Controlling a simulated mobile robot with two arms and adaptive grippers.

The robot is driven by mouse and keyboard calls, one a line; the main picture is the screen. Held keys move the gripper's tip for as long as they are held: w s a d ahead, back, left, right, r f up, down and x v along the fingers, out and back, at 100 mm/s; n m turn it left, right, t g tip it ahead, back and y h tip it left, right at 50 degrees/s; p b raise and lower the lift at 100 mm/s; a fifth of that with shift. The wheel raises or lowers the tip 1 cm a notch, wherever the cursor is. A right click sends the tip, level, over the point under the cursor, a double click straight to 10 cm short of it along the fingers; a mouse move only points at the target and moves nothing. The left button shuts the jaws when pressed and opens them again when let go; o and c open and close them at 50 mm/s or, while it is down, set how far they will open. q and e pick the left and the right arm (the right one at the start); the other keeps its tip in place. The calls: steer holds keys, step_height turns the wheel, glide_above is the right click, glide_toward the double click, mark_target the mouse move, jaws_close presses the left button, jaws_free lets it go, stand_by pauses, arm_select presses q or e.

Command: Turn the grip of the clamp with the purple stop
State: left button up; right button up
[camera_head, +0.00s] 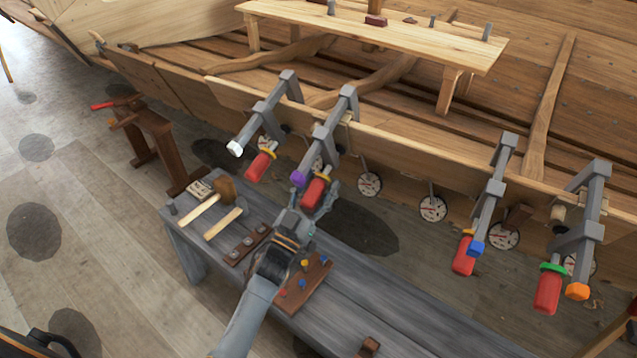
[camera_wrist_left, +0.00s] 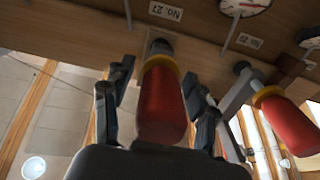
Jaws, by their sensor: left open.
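The clamp with the purple stop (camera_head: 298,179) hangs on the plank edge of the hull. Its red grip (camera_head: 314,192) has a yellow collar and points down towards the workbench. My left gripper (camera_head: 316,198) is at this grip, coming from below. In the left wrist view the red grip (camera_wrist_left: 162,105) stands between the two open fingers of my left gripper (camera_wrist_left: 157,78). A finger is on each side, and I cannot tell whether either touches. The purple stop is not seen in the wrist view. My right gripper is not in view.
A clamp with a white stop (camera_head: 235,148) hangs close by on the left. Clamps with blue (camera_head: 477,248) and orange (camera_head: 577,291) stops hang to the right. Round dials (camera_head: 369,184) line the hull. A grey workbench (camera_head: 400,312) with tools stands below my left arm.

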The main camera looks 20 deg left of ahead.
arm_select(q)
steer(key=shift+c, duration=0.4)
steer(key=c, duration=1.1)
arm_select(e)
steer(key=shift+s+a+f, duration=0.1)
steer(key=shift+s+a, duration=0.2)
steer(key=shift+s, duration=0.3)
arm_select(q)
steer(key=shift+m, duration=0.3)
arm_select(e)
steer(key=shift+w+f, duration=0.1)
arm_select(q)
steer(key=m+b, duration=0.1)
steer(key=m, duration=0.2)
steer(key=shift+m+b, duration=0.45)
steer(key=shift+m, duration=0.65)
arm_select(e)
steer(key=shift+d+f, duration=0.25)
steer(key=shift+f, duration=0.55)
arm_select(q)
steer(key=o, duration=1.2)
steer(key=shift+d, duration=0.1)
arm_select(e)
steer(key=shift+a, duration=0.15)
